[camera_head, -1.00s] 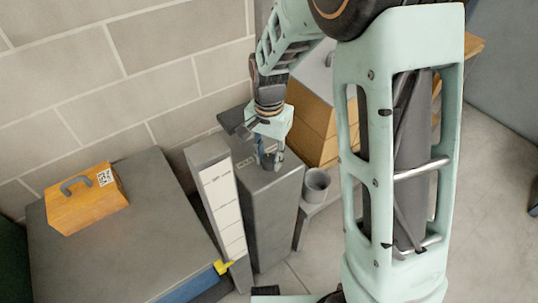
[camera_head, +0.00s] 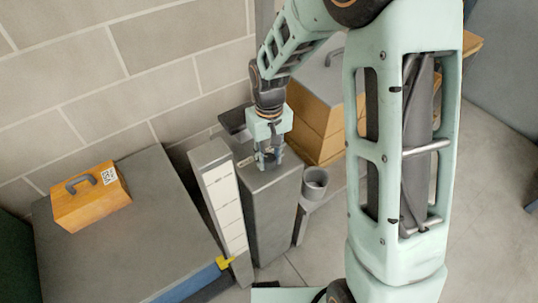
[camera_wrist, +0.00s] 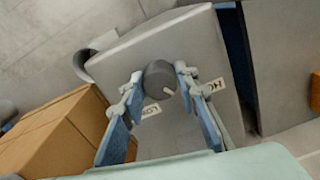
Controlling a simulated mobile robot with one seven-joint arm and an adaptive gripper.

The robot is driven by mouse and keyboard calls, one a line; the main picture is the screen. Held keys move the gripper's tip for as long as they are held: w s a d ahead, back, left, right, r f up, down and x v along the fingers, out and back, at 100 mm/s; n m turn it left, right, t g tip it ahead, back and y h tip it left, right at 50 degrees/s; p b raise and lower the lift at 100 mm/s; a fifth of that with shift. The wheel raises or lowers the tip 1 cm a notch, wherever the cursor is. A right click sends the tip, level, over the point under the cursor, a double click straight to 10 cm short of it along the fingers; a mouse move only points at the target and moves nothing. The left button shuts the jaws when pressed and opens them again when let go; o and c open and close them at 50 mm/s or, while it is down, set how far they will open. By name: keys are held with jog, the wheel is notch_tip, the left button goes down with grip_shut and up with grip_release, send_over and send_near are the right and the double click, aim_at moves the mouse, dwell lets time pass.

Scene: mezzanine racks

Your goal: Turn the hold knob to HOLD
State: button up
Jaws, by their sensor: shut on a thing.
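The hold knob (camera_wrist: 158,76) is a dark round knob on top of a grey pedestal (camera_head: 268,210). In the wrist view a short pale mark on it points toward the lower right, between two white labels. The label (camera_wrist: 213,87) on the right begins with "HO"; the other label (camera_wrist: 151,110), lower left, is partly covered and reads roughly "LO". My gripper (camera_head: 267,163) is over the pedestal top, its two fingers on opposite sides of the knob and shut on it.
A slim panel with white strips (camera_head: 222,200) stands left of the pedestal, and a grey cup (camera_head: 315,184) right of it. Wooden boxes (camera_head: 316,130) stand behind. An orange box with a handle (camera_head: 90,197) sits on a grey cabinet (camera_head: 150,235) at left.

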aim_at(269, 157)
jog(key=shift+n, duration=0.9)
jog(key=o, duration=1.1)
jog(key=shift+o, duration=0.2)
notch_tip(269, 157, up, 12)
